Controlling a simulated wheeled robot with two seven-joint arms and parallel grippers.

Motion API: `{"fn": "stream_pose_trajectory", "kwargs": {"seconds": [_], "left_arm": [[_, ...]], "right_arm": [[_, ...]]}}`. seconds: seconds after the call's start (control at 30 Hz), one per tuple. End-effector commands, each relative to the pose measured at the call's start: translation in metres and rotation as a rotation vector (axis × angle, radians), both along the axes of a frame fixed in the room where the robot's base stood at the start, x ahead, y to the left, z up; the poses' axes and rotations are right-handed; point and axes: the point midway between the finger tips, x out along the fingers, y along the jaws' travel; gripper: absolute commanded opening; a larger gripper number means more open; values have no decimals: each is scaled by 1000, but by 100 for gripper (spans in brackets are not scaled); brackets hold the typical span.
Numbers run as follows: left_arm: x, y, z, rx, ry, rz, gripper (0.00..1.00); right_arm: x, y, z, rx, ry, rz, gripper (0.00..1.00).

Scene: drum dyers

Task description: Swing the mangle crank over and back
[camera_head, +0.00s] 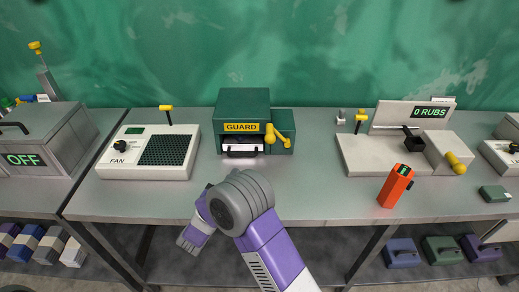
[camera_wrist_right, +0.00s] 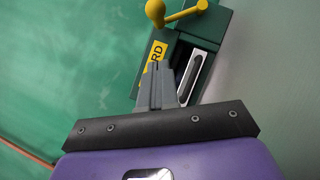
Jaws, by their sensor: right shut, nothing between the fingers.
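The mangle is a dark green box (camera_head: 244,98) with a yellow GUARD label, near the back of the table. Its yellow crank (camera_head: 281,135) is on the right side, with the knob end towards the upper left, over the box's right edge. In the wrist view the crank (camera_wrist_right: 182,14) shows at the top, clear of my fingers. My right gripper (camera_wrist_right: 158,68) is shut and empty, its fingers pointing at the mangle front and overlapping the GUARD label (camera_wrist_right: 157,52) in the picture. In the head view my wrist partly hides it. My left gripper is not in view.
A white fan unit (camera_head: 120,168) stands left of the mangle, and a rub tester (camera_head: 360,160) stands to the right. An orange handheld device (camera_head: 396,186) is at the right front. The table (camera_head: 315,200) is bare between the mangle and the rub tester.

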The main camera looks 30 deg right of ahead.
Motion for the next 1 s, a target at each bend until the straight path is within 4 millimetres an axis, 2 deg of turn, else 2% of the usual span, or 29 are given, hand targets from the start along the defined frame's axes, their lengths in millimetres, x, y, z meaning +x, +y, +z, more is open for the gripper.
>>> {"fn": "stream_pose_trajectory", "kwargs": {"seconds": [0.1,0.4,0.5,0.7,1.0], "left_arm": [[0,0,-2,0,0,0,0],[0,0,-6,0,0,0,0],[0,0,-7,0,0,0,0],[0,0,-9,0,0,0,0],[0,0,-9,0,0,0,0]], "right_arm": [[12,-25,8,0,-3,-7,0],[40,-79,25,0,-3,-4,0],[35,-92,33,0,-1,-4,0],[30,-107,42,0,0,-1,0],[29,-110,44,-1,1,0,0]]}}
